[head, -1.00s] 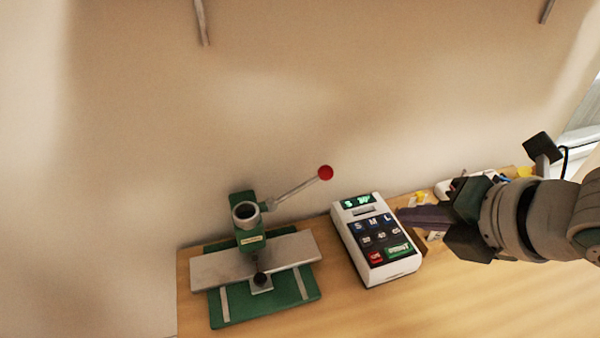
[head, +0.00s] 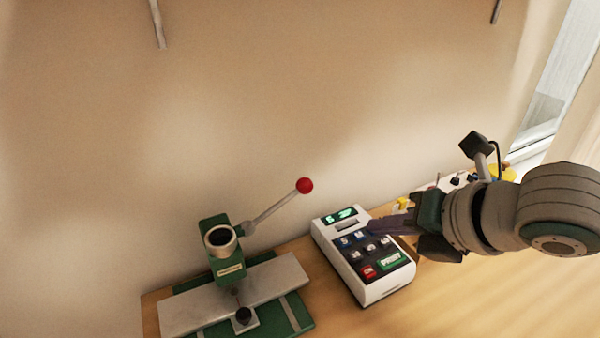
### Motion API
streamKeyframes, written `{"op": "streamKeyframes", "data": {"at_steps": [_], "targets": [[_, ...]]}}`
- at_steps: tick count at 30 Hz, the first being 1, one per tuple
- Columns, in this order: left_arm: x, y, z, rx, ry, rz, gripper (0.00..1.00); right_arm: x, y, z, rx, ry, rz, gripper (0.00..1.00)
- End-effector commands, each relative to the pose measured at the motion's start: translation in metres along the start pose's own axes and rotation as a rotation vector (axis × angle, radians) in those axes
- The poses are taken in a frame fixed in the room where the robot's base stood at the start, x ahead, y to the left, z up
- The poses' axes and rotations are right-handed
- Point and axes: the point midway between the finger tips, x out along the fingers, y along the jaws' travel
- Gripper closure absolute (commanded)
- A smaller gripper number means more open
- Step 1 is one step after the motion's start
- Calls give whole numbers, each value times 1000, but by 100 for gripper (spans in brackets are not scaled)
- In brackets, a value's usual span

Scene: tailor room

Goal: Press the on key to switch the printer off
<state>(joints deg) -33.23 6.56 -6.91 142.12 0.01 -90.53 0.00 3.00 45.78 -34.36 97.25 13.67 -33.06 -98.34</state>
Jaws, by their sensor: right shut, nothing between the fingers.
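The printer (head: 347,283) is a white box on the wooden table, with a lit green display (head: 340,215) at its far end. Below the display are rows of dark keys, a red on key (head: 368,271) at the near left and a green PRINT key (head: 391,261) beside it. My right gripper (head: 374,226) comes in from the right, shut and empty. Its fingertips are over the printer's right side, near the upper keys and apart from the red key. I cannot tell whether they touch the printer. My left gripper is not in view.
A green press (head: 226,262) with a grey plate and a red-knobbed lever (head: 305,186) stands left of the printer. Small items, some yellow (head: 402,203), lie behind my right gripper. The wall is close behind. The table (head: 450,303) is clear at the front right.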

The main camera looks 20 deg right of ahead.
Motion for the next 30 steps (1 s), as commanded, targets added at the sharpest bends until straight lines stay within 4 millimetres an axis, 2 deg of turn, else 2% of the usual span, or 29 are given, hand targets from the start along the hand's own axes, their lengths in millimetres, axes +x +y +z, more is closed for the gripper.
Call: {"op": "streamKeyframes", "data": {"at_steps": [1,11,18,30], "targets": [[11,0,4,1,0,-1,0,8,-6,-6,1,1,0,100],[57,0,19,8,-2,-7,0,40,-29,-30,-1,1,1,100],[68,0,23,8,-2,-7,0,52,-38,-38,0,1,0,100],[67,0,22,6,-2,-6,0,52,-38,-38,1,0,0,100]]}}
